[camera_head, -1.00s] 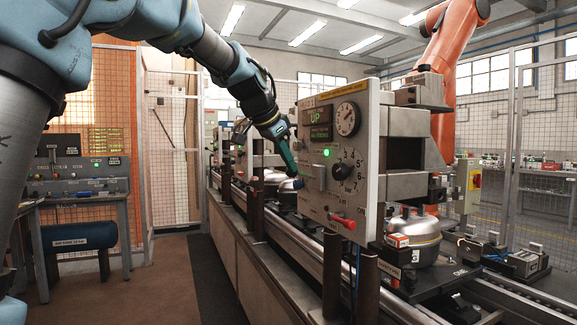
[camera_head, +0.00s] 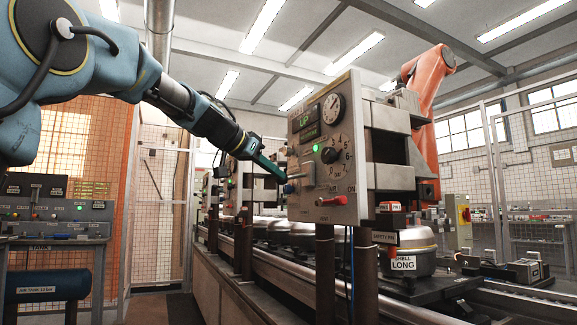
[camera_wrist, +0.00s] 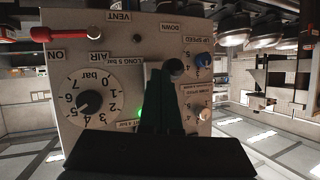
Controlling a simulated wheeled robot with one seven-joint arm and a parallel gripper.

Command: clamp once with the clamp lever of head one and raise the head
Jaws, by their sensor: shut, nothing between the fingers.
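The grey control panel of the near head (camera_head: 328,160) carries a display reading UP, a round gauge, a green light, a black dial and a red lever (camera_head: 331,201). The wrist view shows the panel (camera_wrist: 140,30) upside down, with the red lever (camera_wrist: 65,34) by the AIR and ON labels. A black ball-shaped knob (camera_wrist: 174,68), perhaps the clamp lever's end, sits below the DOWN label. My gripper (camera_head: 282,178) is shut and empty, its tips at the panel's left part. In the wrist view its fingers (camera_wrist: 160,85) lie close to the knob; contact cannot be told.
An orange robot arm (camera_head: 428,85) is behind. A console (camera_head: 50,212) stands left; the floor between is open.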

